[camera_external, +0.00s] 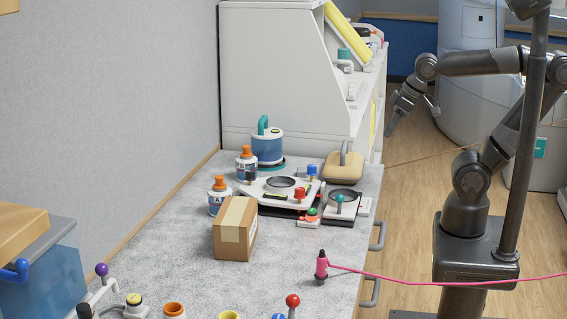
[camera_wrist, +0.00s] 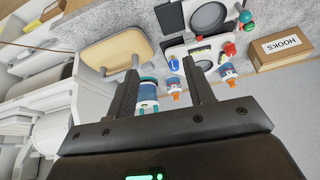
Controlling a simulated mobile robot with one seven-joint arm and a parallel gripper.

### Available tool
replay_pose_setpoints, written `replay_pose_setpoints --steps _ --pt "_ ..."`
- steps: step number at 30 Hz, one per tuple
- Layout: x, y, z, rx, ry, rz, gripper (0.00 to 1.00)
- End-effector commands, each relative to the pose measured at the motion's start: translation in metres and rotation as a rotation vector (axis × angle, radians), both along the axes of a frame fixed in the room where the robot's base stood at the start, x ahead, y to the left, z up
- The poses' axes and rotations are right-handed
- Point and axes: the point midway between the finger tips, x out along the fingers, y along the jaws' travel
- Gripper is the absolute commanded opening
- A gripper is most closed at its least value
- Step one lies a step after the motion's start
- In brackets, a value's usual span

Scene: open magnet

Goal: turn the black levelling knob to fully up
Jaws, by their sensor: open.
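The white levelling plate (camera_external: 262,187) with a round dark opening stands on the grey bench. It carries a blue knob (camera_external: 311,171) and a red knob (camera_external: 299,194). I cannot make out a black knob clearly in either view. In the wrist view the plate (camera_wrist: 205,45) shows beyond the fingertips, with the blue knob (camera_wrist: 173,64) and the red knob (camera_wrist: 230,50); one finger hides part of that area. My gripper (camera_external: 411,116) is open and empty, off the bench's right side. Its two fingers (camera_wrist: 160,68) stand apart in the wrist view.
Orange-capped bottles (camera_external: 218,196), a teal-handled blue canister (camera_external: 267,145) and a cardboard box (camera_external: 235,228) crowd the plate. A tan padded block (camera_external: 343,166) and a second device (camera_external: 343,201) stand to its right. A pink cord (camera_external: 430,281) crosses the front right.

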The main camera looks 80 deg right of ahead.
Motion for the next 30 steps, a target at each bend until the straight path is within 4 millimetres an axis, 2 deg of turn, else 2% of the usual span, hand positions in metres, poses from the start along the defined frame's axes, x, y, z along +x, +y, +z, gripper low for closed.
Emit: replay_pose_setpoints --steps 9,15,23,30 --pt "0.089 0.013 0.043 0.124 0.101 -0.290 0.48" --pt "0.152 0.024 0.056 0.193 0.163 -0.493 0.48" --pt "0.235 0.043 0.053 0.269 0.236 -0.765 0.48" --pt "0.309 0.061 0.030 0.322 0.296 -1.030 0.48"
